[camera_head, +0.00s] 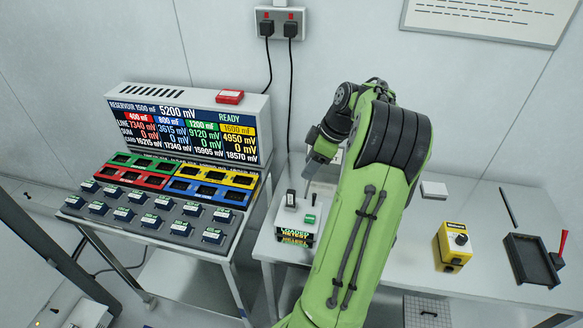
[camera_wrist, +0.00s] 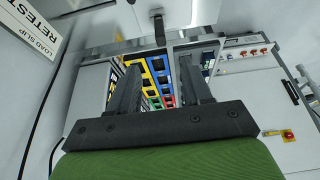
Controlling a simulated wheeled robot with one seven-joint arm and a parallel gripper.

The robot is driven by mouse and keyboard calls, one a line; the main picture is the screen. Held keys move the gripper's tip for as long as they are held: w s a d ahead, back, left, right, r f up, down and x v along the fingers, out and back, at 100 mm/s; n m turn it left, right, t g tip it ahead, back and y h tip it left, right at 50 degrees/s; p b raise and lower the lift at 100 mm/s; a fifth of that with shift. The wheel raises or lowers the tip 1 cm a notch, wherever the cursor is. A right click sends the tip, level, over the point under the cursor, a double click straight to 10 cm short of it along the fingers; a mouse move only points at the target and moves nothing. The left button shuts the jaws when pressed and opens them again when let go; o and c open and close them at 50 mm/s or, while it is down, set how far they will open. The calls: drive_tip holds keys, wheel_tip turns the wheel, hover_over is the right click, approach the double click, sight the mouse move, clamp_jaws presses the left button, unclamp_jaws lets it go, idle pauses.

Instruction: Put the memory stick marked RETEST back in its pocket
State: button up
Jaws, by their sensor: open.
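My gripper (camera_head: 309,176) hangs left of my green arm in the head view, above a white box. In the wrist view my gripper (camera_wrist: 161,68) is open, with nothing seen between its dark fingers. The white box (camera_head: 283,222) has a front label that seems to read LOADER RETEST. A small dark upright piece (camera_head: 291,198) and a green piece (camera_head: 309,218) are on its top. Several dark blue modules with pale labels (camera_head: 152,221) sit in rows on the grey board (camera_head: 110,227). I cannot tell which piece is the memory stick marked RETEST.
Red, green, blue and yellow socket blocks (camera_head: 206,190) lie behind the modules, below a reading panel (camera_head: 185,128). A yellow button box (camera_head: 453,247) and a black tray (camera_head: 531,260) stand at the right. A sign (camera_wrist: 28,30) shows RETEST. My arm hides the table's middle.

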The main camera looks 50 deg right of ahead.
sight(292, 191)
drive_tip(key=b+x, duration=0.2)
drive_tip(key=x, duration=1.3)
drive_tip(key=shift+w+a+f, duration=0.1)
drive_tip(key=shift+f, duration=0.2)
drive_tip(key=shift+r, duration=0.1)
clamp_jaws()
